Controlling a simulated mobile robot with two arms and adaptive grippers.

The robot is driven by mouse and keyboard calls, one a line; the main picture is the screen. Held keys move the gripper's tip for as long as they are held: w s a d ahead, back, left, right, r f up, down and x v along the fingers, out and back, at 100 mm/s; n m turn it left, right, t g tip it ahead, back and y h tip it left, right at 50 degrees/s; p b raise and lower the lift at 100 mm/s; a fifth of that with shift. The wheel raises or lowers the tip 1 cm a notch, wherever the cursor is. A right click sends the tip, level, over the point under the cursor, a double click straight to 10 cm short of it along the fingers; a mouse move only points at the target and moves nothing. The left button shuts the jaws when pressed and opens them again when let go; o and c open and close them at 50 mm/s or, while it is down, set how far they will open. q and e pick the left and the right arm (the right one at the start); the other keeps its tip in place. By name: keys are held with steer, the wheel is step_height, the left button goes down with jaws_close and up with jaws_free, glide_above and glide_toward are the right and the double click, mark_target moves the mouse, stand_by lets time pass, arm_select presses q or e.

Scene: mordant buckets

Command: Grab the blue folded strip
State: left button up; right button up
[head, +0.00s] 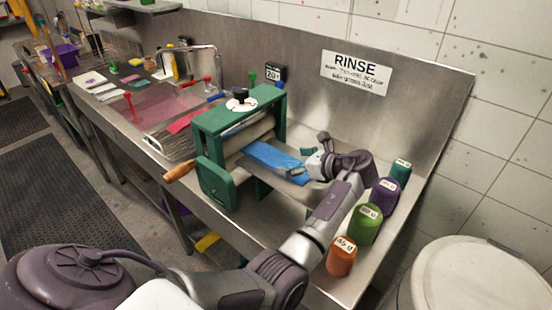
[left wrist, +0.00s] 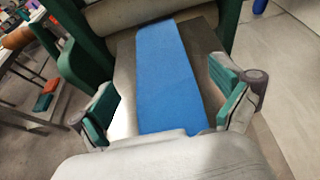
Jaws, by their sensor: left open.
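The blue folded strip (head: 268,156) lies on a grey metal plate sticking out of the green-framed roller press (head: 210,133). In the left wrist view the strip (left wrist: 168,75) runs from under the pale roller toward my gripper. My left gripper (head: 309,164) is at the strip's near end. In the left wrist view its two teal-padded fingers (left wrist: 166,106) are spread, one on each side of the strip, and neither is closed on it. The wrist hides the strip's nearest end. My right gripper is not in view.
Labelled orange (head: 341,260), green (head: 365,225), purple (head: 383,195) and teal (head: 400,172) containers stand right of my arm. A wooden handle (head: 180,173) juts from the press's left side. The steel splashback (head: 300,100) rises behind. A lidded bin (head: 475,275) is at lower right.

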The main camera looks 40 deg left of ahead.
mark_target(277, 159)
arm_select(q)
steer(key=p+x, duration=0.1)
steer(key=x, duration=0.2)
steer(key=shift+a, duration=0.2)
steer(key=shift+a+f, duration=0.2)
steer(key=shift+a, duration=0.1)
steer(key=shift+w+a+f, duration=0.1)
steer(key=c, duration=1.3)
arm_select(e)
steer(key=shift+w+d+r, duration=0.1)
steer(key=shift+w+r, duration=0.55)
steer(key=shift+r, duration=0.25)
arm_select(q)
steer(key=shift+p, duration=0.3)
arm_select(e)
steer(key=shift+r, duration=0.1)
